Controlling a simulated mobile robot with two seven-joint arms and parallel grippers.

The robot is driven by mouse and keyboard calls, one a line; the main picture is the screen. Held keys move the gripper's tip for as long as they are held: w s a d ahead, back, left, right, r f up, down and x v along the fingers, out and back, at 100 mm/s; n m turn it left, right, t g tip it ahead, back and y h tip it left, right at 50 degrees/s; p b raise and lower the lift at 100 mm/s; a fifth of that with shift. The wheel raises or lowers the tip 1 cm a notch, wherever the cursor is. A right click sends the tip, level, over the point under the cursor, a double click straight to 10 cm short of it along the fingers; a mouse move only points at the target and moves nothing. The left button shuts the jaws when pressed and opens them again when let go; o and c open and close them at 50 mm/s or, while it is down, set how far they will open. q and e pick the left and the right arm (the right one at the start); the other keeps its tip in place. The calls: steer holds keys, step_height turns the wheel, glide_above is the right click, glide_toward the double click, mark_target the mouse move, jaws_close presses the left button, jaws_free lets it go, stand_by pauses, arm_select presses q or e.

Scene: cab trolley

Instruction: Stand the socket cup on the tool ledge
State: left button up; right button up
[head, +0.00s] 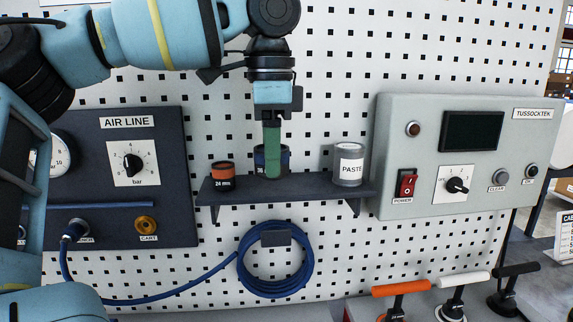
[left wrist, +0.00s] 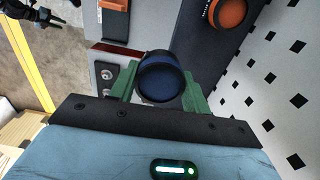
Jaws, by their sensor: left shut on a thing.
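A dark blue cup, which I take to be the socket cup (head: 285,160), is at the middle of the dark tool ledge (head: 312,190). My left gripper (head: 272,172) points down with its green fingers shut on it. The fingers hide much of the cup's front and its label. The cup looks upright, at or just over the ledge top; I cannot tell if its base touches. In the left wrist view the cup (left wrist: 160,82) sits between the two green fingers of the left gripper (left wrist: 158,95). My right gripper is not in view.
An orange and black cup (head: 222,176) marked 24 mm stands left of the held cup. A PASTE tin (head: 348,166) stands to the right. Bare ledge separates them. A blue hose coil (head: 275,285) hangs below. The AIR LINE panel (head: 125,215) and grey control box (head: 440,205) flank the ledge.

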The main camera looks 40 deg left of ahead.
arm_select(q)
glide_above(286, 185)
steer(key=shift+f, duration=0.25)
steer(key=shift+f+p, duration=0.4)
steer(key=shift+f, duration=1.35)
steer(key=shift+f, duration=0.1)
steer(key=o, duration=1.1)
steer(key=shift+o, duration=0.2)
step_height(286, 185, up, 12)
